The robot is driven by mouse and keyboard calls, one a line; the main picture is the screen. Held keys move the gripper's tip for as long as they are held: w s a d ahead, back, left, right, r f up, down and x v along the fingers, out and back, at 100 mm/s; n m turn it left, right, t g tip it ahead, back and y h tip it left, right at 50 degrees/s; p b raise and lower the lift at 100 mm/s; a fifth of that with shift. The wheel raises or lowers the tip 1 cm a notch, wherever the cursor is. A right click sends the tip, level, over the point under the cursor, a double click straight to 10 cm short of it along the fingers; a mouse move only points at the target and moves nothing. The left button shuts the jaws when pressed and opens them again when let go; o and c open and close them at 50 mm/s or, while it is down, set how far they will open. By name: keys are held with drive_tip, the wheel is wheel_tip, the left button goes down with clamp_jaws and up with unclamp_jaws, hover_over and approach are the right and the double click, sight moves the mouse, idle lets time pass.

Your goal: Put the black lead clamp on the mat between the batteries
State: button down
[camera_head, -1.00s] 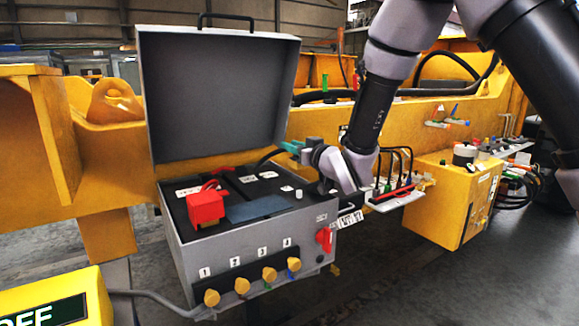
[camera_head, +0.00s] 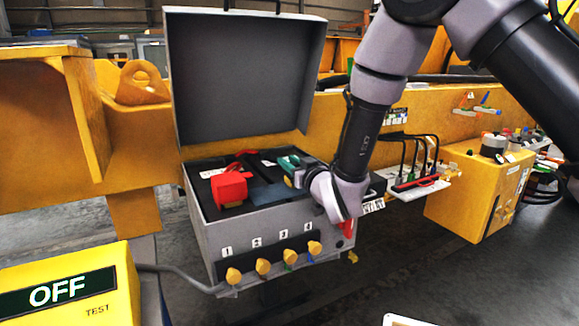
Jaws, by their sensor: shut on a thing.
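The open grey box (camera_head: 262,228) holds dark batteries with white labels (camera_head: 212,172), partly hidden. The blue mat (camera_head: 266,194) lies between them, its right end close to my gripper. A red clamp (camera_head: 231,188) with a red lead sits at the left. I cannot tell whether the clamp touches anything.
The raised lid (camera_head: 240,75) stands behind the batteries. Yellow knobs (camera_head: 263,266) line the box front. A shelf with black leads (camera_head: 415,187) and a yellow box (camera_head: 470,190) stand right. A yellow OFF sign (camera_head: 75,295) is at front left.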

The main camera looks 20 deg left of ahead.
drive_tip(key=shift+f, duration=0.4)
drive_tip(key=shift+f, duration=0.15)
drive_tip(key=c, duration=0.6)
unclamp_jaws()
drive_tip(key=shift+c, duration=0.2)
drive_tip(key=shift+r, duration=0.2)
drive_tip(key=v, duration=1.2)
